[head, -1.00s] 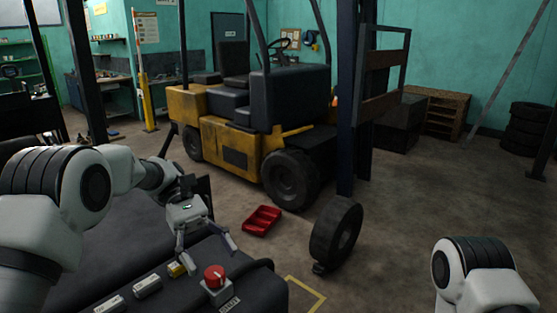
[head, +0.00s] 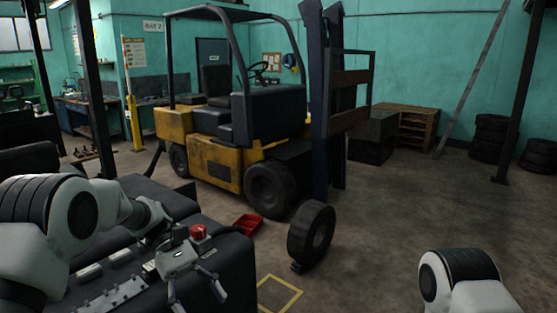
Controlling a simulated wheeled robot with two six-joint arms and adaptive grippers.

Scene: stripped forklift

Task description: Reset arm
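My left arm comes in from the left, and its gripper (head: 192,290) hangs over the dark bench-like surface (head: 237,262) in front of me. Its two fingers are spread apart, with nothing visible between them. A red knob or button (head: 198,232) shows just behind the gripper; its base is mostly hidden by the gripper. My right arm shows only as a white and black link at the lower right; its gripper is out of the picture.
A yellow forklift (head: 212,160) stands ahead. A loose wheel (head: 311,232) stands upright on the floor, with a red bin (head: 248,223) to its left. Yellow floor marking (head: 280,292) lies nearer. Stacked tires (head: 489,138) and a wooden shelf (head: 418,127) stand at the back. The right floor is clear.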

